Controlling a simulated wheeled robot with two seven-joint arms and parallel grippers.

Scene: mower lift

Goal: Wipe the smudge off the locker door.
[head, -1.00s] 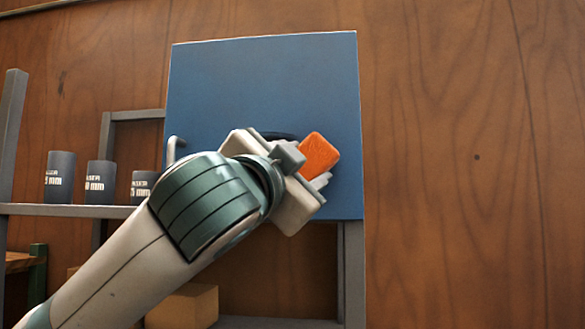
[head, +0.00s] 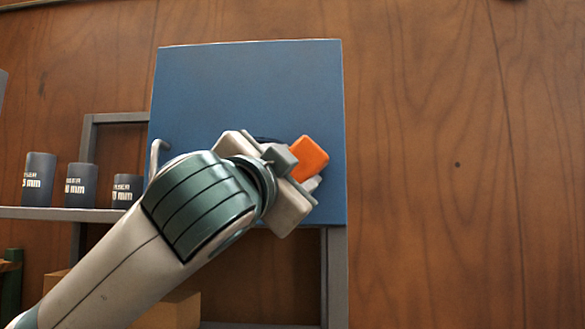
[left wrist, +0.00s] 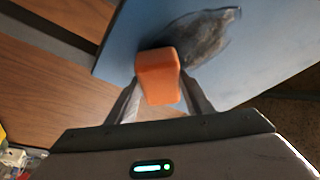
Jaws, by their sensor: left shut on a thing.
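The blue locker door (head: 245,90) fills the middle of the head view, with a grey handle (head: 157,158) at its left edge. My left gripper (head: 298,168) is shut on an orange block-shaped wiper (head: 311,157) in front of the door's lower right part. The left wrist view also shows the wiper (left wrist: 158,75) between the two fingers, at or very near the door face (left wrist: 270,60). A dark smudge (left wrist: 203,35) lies on the door just beyond the wiper. In the head view my gripper hides most of it. My right gripper is not in view.
A grey shelf (head: 60,213) at the left carries several dark labelled cups (head: 82,184). A cardboard box (head: 172,311) sits below the door, partly behind my arm. The wooden wall (head: 440,230) at the right is bare.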

